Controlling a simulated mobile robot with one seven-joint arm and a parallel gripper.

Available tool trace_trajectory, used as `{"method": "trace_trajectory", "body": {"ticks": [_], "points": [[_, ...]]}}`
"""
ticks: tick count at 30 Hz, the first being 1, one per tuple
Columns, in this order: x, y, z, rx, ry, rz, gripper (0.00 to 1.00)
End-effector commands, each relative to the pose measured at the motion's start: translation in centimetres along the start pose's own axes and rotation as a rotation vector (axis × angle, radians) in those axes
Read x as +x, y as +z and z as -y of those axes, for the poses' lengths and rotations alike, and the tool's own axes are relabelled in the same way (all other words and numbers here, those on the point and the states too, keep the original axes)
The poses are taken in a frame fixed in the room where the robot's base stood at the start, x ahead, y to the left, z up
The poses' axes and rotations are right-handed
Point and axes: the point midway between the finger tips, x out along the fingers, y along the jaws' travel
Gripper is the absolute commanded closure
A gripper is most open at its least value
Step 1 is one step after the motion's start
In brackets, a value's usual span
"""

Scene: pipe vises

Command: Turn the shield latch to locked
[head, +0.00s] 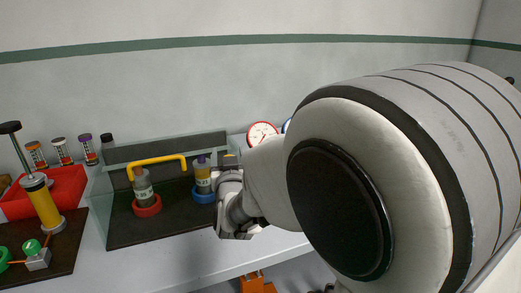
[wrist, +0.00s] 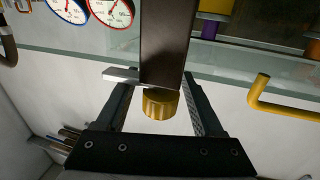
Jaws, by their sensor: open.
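A ribbed brass knob (wrist: 160,105), which looks like the shield latch, sits at the end of a dark post (wrist: 165,45) in the wrist view. A pale metal tab (wrist: 121,76) sticks out to the left beside it. My gripper (wrist: 158,95) is open, with one finger on each side of the knob and visible gaps between. The clear shield has a yellow handle, seen in the head view (head: 156,161) and in the wrist view (wrist: 262,100). In the head view my gripper (head: 229,185) is at the shield's right end, its fingertips mostly hidden.
Two clamped pipes, on a red base (head: 147,205) and a blue base (head: 204,195), stand at the shield. Gauges (head: 262,133) are behind my arm. A red tray (head: 50,193) and a yellow pump (head: 43,205) stand at the left. My arm blocks the right side.

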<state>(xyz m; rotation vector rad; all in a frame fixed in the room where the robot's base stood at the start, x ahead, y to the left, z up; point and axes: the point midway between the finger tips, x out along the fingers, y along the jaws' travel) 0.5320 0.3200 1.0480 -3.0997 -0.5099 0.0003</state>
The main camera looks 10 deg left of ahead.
Motion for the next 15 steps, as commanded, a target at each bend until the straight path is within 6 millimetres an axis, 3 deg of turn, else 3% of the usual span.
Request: {"method": "trace_trajectory", "body": {"ticks": [2,12,15], "points": [[-0.02,-0.01,0.00,0.000,0.000,0.000,0.38],[-0.04,-0.01,0.01,0.000,0.000,0.000,0.99],[-0.04,-0.01,0.01,0.000,0.000,0.000,1.00]]}}
